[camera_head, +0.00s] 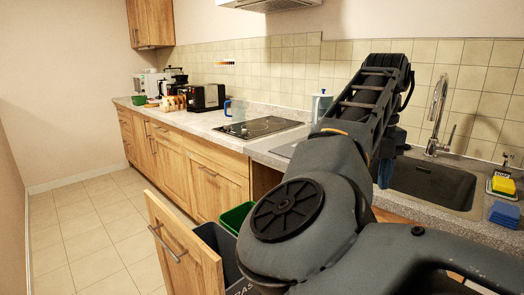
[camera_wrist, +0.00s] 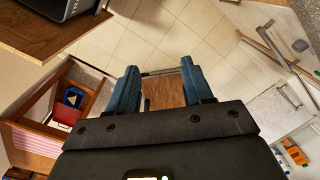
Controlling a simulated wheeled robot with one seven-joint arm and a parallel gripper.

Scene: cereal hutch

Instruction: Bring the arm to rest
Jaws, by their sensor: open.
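My gripper (camera_wrist: 160,64) shows in the wrist view as two blue fingers set wide apart with nothing between them. Tiled floor and a wooden panel (camera_wrist: 164,92) with a metal bar lie beyond the fingers; I cannot tell the distance. In the head view my arm fills the middle and right, rising bent over the counter near the sink. A bit of blue (camera_head: 386,172) at the gripper end shows there, but the arm hides most of it.
A wooden bin drawer (camera_head: 185,245) stands pulled out, with a green bin (camera_head: 236,217) and a dark bin (camera_head: 217,246) behind its front. The sink (camera_head: 432,182), faucet (camera_head: 437,118) and blue sponge (camera_head: 504,214) are at right. A hob (camera_head: 258,127) is beyond. Left floor is clear.

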